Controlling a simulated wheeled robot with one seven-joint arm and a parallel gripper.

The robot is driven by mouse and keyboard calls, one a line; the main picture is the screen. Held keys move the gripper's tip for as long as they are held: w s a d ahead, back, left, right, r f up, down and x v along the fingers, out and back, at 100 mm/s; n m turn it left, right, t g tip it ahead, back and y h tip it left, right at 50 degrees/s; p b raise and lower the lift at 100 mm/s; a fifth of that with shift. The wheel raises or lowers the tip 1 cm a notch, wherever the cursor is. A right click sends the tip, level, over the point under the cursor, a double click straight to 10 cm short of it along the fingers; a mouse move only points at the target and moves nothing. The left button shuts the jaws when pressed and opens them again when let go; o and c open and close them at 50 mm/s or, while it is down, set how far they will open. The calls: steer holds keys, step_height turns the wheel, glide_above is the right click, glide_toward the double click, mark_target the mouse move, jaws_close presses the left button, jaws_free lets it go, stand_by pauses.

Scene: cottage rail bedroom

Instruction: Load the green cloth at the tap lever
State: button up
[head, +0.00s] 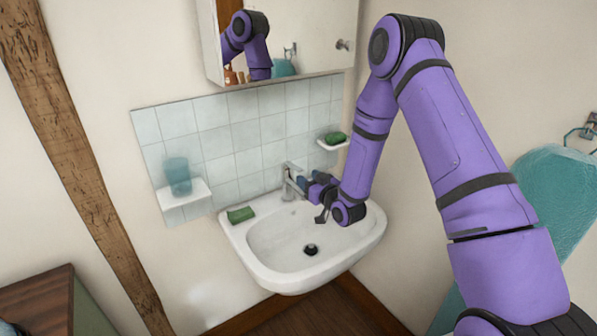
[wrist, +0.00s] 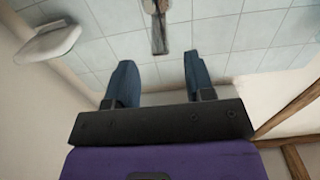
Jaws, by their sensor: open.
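A small green block-like piece, which may be the folded green cloth (head: 240,214), lies on the left rim of the white basin (head: 264,270). The chrome tap (head: 289,180) stands at the back of the basin; a metal part, apparently of the tap, shows in the wrist view (wrist: 158,27). My gripper (head: 303,183) is close beside the tap, over the back of the basin. In the wrist view my gripper (wrist: 160,82) is open with nothing between its blue fingers, and the metal part lies beyond them. My gripper partly hides the tap in the head view.
A second green piece (head: 336,137) lies on a white wall dish (head: 332,145) to the right. A teal tumbler (head: 178,176) stands on a white shelf (head: 184,197) at the left. A mirrored cabinet (head: 300,45) hangs above. The basin bowl is empty.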

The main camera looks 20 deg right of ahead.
mark_target(299, 168)
steer(key=shift+x, duration=3.05)
jaws_close()
